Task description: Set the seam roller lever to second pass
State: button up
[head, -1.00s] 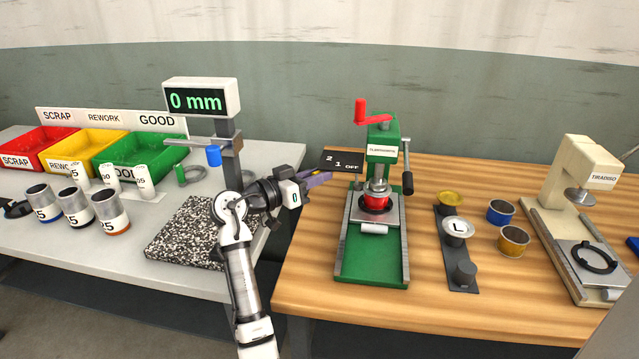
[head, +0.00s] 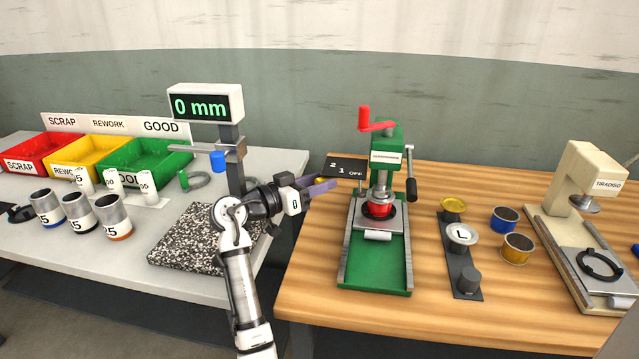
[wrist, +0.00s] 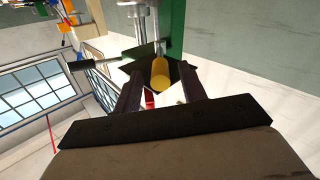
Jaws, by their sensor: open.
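The green seaming machine (head: 372,275) stands on the wooden bench, with a red can (head: 380,209) seated in it. A black plate marked 2, 1 and OFF (head: 345,168) sticks out from its left side. The lever's yellow knob (head: 320,180) shows by the plate's left end, partly covered by my fingers. My gripper (head: 323,185) is open at this knob. In the wrist view the yellow knob (wrist: 160,73) lies between the two spread fingers (wrist: 158,88). I cannot tell whether a finger touches it. The lever's arm is mostly hidden, so its exact setting is unclear.
The machine also has a red crank (head: 377,126) on top and a black-handled lever (head: 411,188) on its right. A gauge with a 0 mm display (head: 205,104) stands left of my gripper.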

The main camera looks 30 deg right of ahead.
jog(key=a+b, duration=0.1)
jog(key=a, duration=0.6)
jog(key=shift+s+b, duration=0.15)
jog(key=shift+b, duration=0.25)
